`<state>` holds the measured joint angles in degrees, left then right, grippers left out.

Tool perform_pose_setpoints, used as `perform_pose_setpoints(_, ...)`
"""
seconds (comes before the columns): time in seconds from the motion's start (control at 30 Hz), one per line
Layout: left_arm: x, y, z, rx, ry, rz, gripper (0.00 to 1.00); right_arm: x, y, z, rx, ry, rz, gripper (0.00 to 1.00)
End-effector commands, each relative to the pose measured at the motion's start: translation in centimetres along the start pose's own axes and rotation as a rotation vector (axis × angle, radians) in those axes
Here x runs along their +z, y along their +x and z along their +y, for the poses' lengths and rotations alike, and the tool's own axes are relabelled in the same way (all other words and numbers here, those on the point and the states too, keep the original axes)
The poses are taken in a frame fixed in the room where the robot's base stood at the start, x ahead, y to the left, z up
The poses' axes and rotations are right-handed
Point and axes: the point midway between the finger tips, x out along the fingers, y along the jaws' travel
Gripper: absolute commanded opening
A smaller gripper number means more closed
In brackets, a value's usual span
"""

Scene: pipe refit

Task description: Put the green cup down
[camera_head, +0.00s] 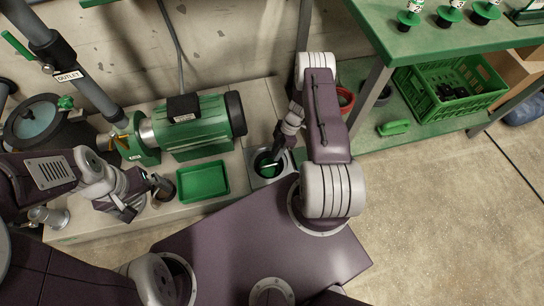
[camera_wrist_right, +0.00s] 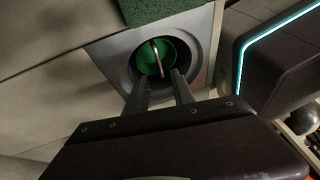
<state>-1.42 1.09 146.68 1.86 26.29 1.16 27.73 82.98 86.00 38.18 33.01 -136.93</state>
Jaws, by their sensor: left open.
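The green cup (camera_head: 266,164) sits in a round dark recess of a grey square holder (camera_head: 262,181) at the bench edge. In the right wrist view the cup (camera_wrist_right: 148,58) is down in the recess, with a thin pale bar across its mouth. My right gripper (camera_head: 277,150) points down at the holder. In its wrist view its two fingers (camera_wrist_right: 160,77) are apart, with a gap either side of the bar, and appear empty. The cup's lower part is hidden. My left gripper (camera_head: 155,190) is open, left of the green tray.
A green tray (camera_head: 203,181) lies on the bench (camera_head: 262,106) left of the holder. A green motor (camera_head: 195,130) stands behind it, beside a grey pipe marked OUTLET (camera_head: 68,76). At right is a green shelf (camera_head: 440,30) with a green crate (camera_head: 450,90) beneath.

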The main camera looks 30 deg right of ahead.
Motion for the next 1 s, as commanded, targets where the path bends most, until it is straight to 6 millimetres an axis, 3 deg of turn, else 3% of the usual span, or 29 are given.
perform_pose_setpoints(0.03, -0.1, -1.4, 0.0, 0.0, 0.0, 0.0, 1.0, -0.3, -1.9, -0.1, 0.002, 0.001, -0.001, 0.3)
perform_pose_setpoints(0.13, -0.2, -2.2, 0.0, 0.0, 0.0, 0.0, 1.0, -0.2, -3.8, -0.1, 0.001, 0.001, 0.0, 0.3)
perform_pose_setpoints(0.43, -0.3, -2.7, 0.1, 0.0, 0.0, 0.0, 1.0, 0.0, -5.4, 0.0, -0.001, 0.001, -0.001, 0.3)
perform_pose_setpoints(0.53, -0.3, -2.7, 0.1, 0.0, 0.0, 0.0, 1.0, -1.0, -6.8, 0.1, 0.002, 0.044, -0.023, 0.3)
perform_pose_setpoints(0.67, -0.3, -2.7, 0.1, 0.0, 0.0, 0.0, 1.0, -5.1, -12.2, -0.5, 0.03, 0.247, -0.109, 0.3)
perform_pose_setpoints(0.77, -0.3, -2.7, 0.1, 0.0, 0.0, 0.0, 1.0, -9.3, -17.0, -2.8, 0.096, 0.472, -0.18, 0.3)
perform_pose_setpoints(0.9, -0.3, -2.6, 0.1, 0.0, 0.0, 0.0, 1.0, -14.2, -22.4, -7.8, 0.248, 0.797, -0.217, 0.3)
perform_pose_setpoints(1.0, -0.3, -2.6, 0.1, 0.0, 0.0, 0.0, 1.0, -16.1, -24.7, -11.6, 0.354, 0.996, -0.19, 0.3)
